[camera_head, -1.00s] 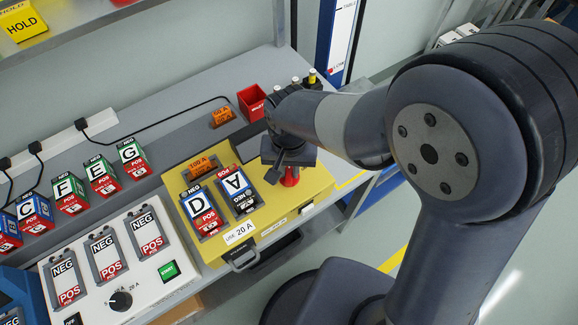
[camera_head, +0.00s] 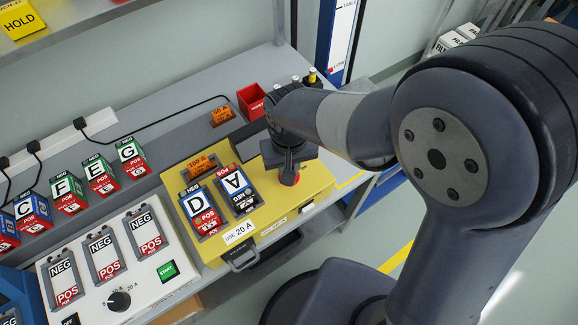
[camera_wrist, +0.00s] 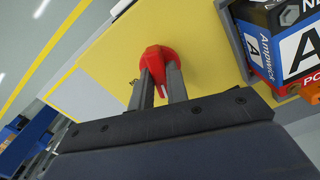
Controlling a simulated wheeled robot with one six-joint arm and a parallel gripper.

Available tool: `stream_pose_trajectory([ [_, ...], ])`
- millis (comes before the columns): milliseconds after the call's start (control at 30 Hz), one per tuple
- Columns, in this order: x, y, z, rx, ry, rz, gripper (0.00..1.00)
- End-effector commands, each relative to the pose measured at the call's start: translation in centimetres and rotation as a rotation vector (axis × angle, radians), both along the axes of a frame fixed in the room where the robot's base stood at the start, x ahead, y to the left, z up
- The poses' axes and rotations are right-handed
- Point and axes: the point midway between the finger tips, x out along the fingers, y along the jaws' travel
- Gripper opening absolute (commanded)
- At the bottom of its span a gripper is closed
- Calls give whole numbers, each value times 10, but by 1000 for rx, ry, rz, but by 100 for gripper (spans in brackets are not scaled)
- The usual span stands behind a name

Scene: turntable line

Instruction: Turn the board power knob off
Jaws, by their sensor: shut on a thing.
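The yellow board (camera_head: 270,218) lies on the bench and carries packs D (camera_head: 205,212) and A (camera_head: 236,190). Its red power knob is at the right side; in the head view it is mostly hidden behind my gripper (camera_head: 288,172). In the wrist view the red knob (camera_wrist: 156,58) sits between the two dark fingers of my gripper (camera_wrist: 162,80), which are shut on it. The knob's angle and its markings cannot be read.
Pack A (camera_wrist: 292,45) stands close beside the knob in the wrist view. An orange fuse (camera_head: 201,163) is on the board. A white charger panel (camera_head: 150,283) is at left, with several packs behind it. A red bin (camera_head: 252,101) stands behind the board.

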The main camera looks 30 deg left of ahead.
Motion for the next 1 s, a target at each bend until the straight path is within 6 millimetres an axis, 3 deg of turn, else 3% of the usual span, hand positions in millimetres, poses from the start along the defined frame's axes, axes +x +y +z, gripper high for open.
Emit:
stream_pose_trajectory([
  [500, 0, 1, 0, 2, -1, 299, 0],
  [1000, 0, 1, 1, 2, -2, 344, 0],
])
